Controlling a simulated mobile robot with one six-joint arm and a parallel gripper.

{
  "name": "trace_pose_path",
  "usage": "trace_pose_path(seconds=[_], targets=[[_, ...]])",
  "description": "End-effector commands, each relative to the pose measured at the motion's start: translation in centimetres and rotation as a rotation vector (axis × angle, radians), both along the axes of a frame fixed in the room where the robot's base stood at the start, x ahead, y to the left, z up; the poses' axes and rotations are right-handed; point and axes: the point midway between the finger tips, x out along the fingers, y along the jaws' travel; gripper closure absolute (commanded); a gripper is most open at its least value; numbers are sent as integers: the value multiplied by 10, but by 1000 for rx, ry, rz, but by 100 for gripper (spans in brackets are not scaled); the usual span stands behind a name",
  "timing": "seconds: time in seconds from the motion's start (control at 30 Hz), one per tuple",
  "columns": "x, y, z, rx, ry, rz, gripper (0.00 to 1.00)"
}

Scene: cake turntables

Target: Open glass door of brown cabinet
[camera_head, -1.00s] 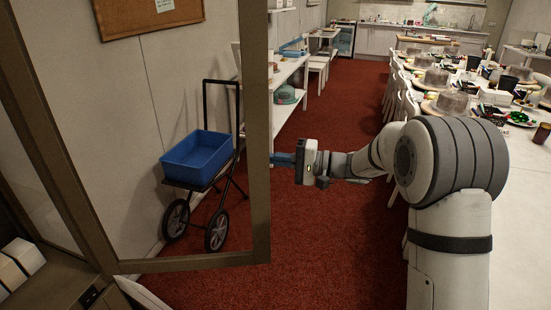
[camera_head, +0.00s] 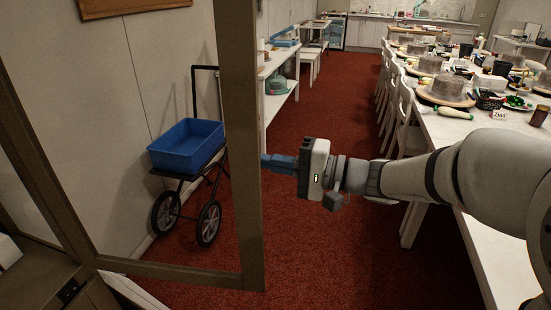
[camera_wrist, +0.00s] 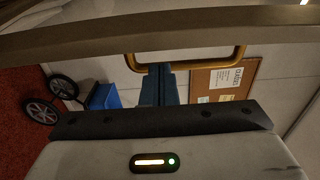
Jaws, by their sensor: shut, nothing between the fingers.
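The brown-framed glass door (camera_head: 246,200) stands swung out from the cabinet (camera_head: 62,270) at the left of the head view. The cart shows through its glass. My gripper (camera_head: 264,162) is at the door's free upright edge, its blue fingers shut and empty, pointing left. In the head view the fingertips meet or overlap the frame edge; contact is unclear. In the wrist view, the shut fingers (camera_wrist: 158,84) point toward a brass-coloured handle (camera_wrist: 207,64) on the door frame (camera_wrist: 150,32). The fingertips overlap the handle's lower bar there; I cannot tell whether they touch it.
A cart with a blue bin (camera_head: 187,146) stands by the left wall behind the glass. A long white table (camera_head: 450,130) with cakes and chairs (camera_head: 405,118) runs along the right, near my arm. Red carpet (camera_head: 320,105) is clear between.

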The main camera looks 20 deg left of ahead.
Motion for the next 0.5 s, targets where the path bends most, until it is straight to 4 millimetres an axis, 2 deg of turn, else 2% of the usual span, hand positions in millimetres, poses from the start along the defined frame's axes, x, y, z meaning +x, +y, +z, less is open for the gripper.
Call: trace_pose_path(seconds=[0.37, 0.5], targets=[[-1, 2, 0, 0, 1, 5, 100], [7, 4, -2, 0, 0, 4, 100]])
